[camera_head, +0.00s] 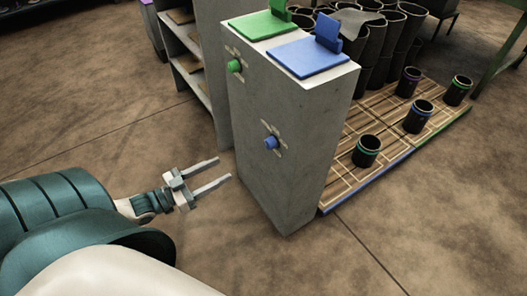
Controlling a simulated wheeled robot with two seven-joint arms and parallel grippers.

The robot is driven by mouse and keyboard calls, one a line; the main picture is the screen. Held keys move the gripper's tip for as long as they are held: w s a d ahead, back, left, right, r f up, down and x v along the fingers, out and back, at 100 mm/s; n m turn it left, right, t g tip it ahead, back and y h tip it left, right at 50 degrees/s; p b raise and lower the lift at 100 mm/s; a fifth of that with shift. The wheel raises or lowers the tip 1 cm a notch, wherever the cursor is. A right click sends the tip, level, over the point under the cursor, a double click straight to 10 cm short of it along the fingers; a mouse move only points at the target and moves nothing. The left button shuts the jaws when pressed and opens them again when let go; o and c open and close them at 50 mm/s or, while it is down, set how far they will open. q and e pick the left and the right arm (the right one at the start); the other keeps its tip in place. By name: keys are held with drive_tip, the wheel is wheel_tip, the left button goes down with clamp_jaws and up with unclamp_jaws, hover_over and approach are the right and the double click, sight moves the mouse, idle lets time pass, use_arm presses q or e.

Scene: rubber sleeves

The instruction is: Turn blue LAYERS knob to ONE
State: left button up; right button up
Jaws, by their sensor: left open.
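The blue knob (270,143) sits on the front face of a grey cabinet (300,185), with a pale marked plate behind it. Its markings are too small to read, so I cannot tell its setting. My left gripper (223,170) is open and empty, to the left of the cabinet and a little lower in the picture than the blue knob. Its two fingers point right toward the cabinet, apart from the knob. My right gripper is not in view.
A green knob (235,66) is higher on the same face. Green (262,25) and blue (308,58) plates lie on top. A wooden pallet (345,185) with several dark sleeves is to the right. Shelves (185,45) stand behind left. The floor in front is clear.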

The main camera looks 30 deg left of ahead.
sight(267, 145)
use_arm(q)
drive_tip(key=shift+r, duration=0.35)
drive_tip(key=shift+w, duration=0.1)
drive_tip(key=b+x, duration=0.1)
drive_tip(key=x, duration=1.6)
drive_tip(key=shift+w+d, duration=0.1)
drive_tip(key=shift+d, duration=0.1)
drive_tip(key=shift+c, duration=0.3)
drive_tip(key=c, duration=1)
